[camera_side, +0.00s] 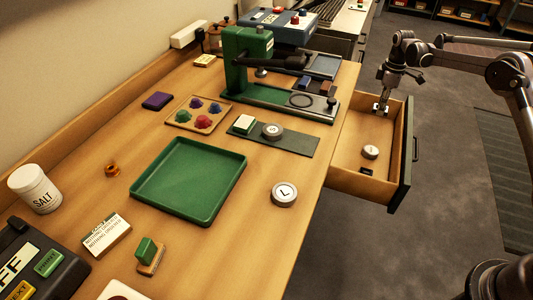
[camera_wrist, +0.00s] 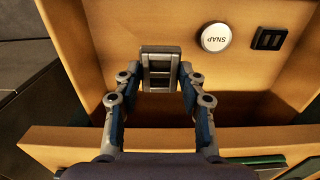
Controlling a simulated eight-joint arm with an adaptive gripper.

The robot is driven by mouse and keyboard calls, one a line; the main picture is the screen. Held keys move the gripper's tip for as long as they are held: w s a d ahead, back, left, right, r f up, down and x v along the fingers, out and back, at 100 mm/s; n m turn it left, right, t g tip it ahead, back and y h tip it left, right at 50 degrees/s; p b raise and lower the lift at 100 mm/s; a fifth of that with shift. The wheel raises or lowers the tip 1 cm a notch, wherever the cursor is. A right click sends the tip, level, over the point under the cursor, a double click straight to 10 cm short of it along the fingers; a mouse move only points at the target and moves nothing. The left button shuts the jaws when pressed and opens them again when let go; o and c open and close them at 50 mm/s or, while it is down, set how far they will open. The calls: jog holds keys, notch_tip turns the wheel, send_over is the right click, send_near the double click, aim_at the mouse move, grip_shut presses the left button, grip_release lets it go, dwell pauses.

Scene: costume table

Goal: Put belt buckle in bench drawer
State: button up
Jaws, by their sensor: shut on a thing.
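The bench drawer (camera_side: 347,178) stands open at the right side of the bench; its wooden inside fills much of the wrist view. My gripper (camera_side: 381,107) is over the far end of the drawer. In the wrist view my gripper (camera_wrist: 158,88) is shut on the belt buckle (camera_wrist: 160,70), a grey metal frame with a crossbar, held between the fingertips. The buckle is too small to make out clearly in the side view. I cannot tell whether it touches the drawer floor.
In the drawer lie a round white tin marked SNAP (camera_wrist: 216,37) and a small black slotted piece (camera_wrist: 269,39). The bench top holds a green tray (camera_side: 190,180), a green press (camera_side: 250,60) and a round L tin (camera_side: 284,193).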

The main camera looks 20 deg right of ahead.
send_over(373, 135)
notch_tip(373, 135, down, 7)
jog(key=shift+r, duration=0.1)
jog(key=shift+f, duration=2.2)
jog(key=shift+f, duration=0.15)
jog(key=o, duration=1.1)
jog(key=shift+o, duration=0.2)
